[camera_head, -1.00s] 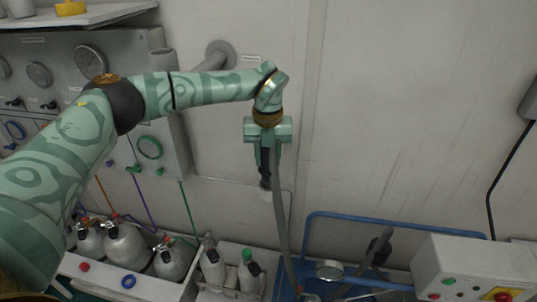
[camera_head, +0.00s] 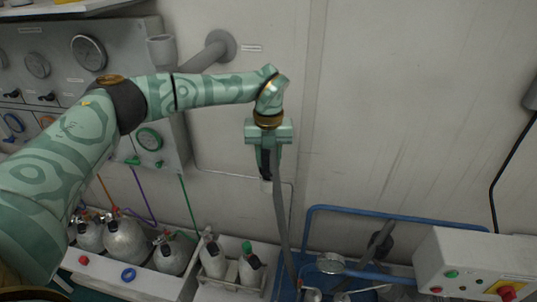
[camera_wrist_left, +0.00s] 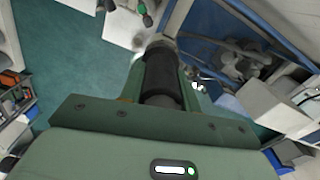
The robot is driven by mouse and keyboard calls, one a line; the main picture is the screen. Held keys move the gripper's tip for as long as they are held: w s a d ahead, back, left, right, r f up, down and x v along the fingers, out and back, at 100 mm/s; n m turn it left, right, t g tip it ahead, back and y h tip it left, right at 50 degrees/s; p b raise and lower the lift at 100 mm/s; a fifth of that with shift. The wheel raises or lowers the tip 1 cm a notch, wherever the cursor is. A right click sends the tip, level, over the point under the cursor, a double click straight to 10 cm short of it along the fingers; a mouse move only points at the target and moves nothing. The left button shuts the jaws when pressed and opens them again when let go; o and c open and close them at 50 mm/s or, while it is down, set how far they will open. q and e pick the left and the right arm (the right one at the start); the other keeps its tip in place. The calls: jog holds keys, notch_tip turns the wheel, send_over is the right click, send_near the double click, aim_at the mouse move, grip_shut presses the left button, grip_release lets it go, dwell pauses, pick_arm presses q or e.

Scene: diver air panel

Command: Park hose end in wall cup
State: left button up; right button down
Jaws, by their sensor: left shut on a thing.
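The hose end (camera_head: 265,163) is a black sleeve held in my left gripper (camera_head: 268,150), with the grey hose (camera_head: 281,222) hanging down from it toward the blue frame. In the left wrist view the black sleeve (camera_wrist_left: 160,72) sits between the jaws, which are shut on it. The wall cup (camera_head: 160,49) is a grey, open-topped cup on a grey pipe (camera_head: 205,55) from a round wall flange. It stands left of and higher in the picture than my left gripper, beyond my forearm, which hides part of it. The hose end is apart from the cup. My right gripper is not in view.
A gauge panel (camera_head: 133,75) is on the wall at left. Grey cylinders (camera_head: 127,242) stand in white racks below. A blue tube frame (camera_head: 400,217) and a white control box (camera_head: 470,262) are at lower right.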

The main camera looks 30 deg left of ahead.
pick_arm(q)
jog(key=shift+f+b, duration=0.45)
jog(key=shift+f, duration=0.45)
jog(key=o, duration=1.1)
jog(key=shift+r, duration=0.1)
jog(key=shift+o, duration=0.2)
notch_tip(320, 180, up, 16)
jog(key=b, duration=0.1)
jog(key=shift+r+b, duration=0.2)
jog(key=shift+b, duration=0.2)
